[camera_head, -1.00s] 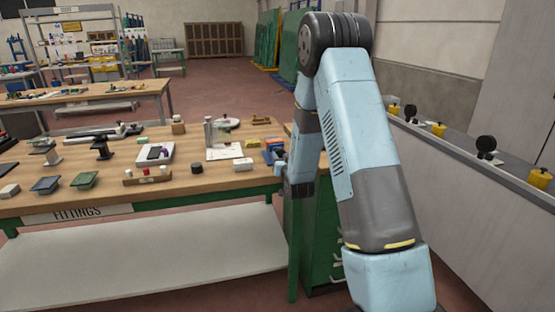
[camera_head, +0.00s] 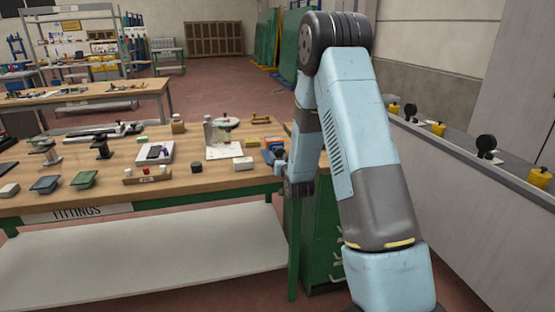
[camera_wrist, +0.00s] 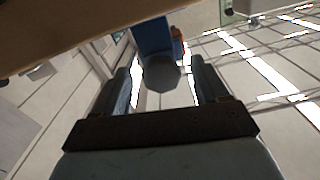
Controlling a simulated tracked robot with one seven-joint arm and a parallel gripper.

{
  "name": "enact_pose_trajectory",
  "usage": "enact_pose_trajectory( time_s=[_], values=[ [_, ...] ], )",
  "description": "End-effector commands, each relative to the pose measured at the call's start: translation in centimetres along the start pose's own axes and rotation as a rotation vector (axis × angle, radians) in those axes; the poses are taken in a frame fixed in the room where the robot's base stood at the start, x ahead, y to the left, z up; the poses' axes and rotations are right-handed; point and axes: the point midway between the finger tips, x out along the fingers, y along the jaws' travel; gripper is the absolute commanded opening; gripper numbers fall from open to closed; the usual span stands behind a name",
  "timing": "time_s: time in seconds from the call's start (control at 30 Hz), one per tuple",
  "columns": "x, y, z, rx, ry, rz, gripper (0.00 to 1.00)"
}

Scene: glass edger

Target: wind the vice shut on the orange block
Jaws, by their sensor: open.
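The blue vice (camera_head: 268,155) stands at the right end of the fittings bench, partly hidden by my arm. An orange patch, seemingly the orange block (camera_head: 275,140), shows at its top. In the wrist view the vice's blue body (camera_wrist: 150,35) is ahead, with a grey, many-sided round end (camera_wrist: 163,73), seemingly its handle hub, facing me. A small orange patch (camera_wrist: 178,45) shows beside the blue body. My gripper (camera_wrist: 163,88) is open, its fingers to either side of the grey end, with gaps visible. In the head view the fingertips are too small to make out.
A green drawer cabinet (camera_head: 322,240) stands below my forearm. A grey machine ledge (camera_head: 460,165) runs along the right.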

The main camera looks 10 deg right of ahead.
Motion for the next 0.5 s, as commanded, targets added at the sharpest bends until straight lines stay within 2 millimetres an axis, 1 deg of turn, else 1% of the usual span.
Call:
enact_pose_trajectory(
  time_s=[0.13,0.23,0.37,0.5],
  values=[
    [-0.6,0.0,0.0,0.0,-0.001,0.0,0.73],
    [-1.7,0.0,0.0,0.0,0.0,0.0,0.73],
    [-4.1,0.0,0.0,0.0,-0.001,0.0,0.73],
    [-6.9,0.0,0.1,0.0,-0.002,0.0,0.73]
  ],
)
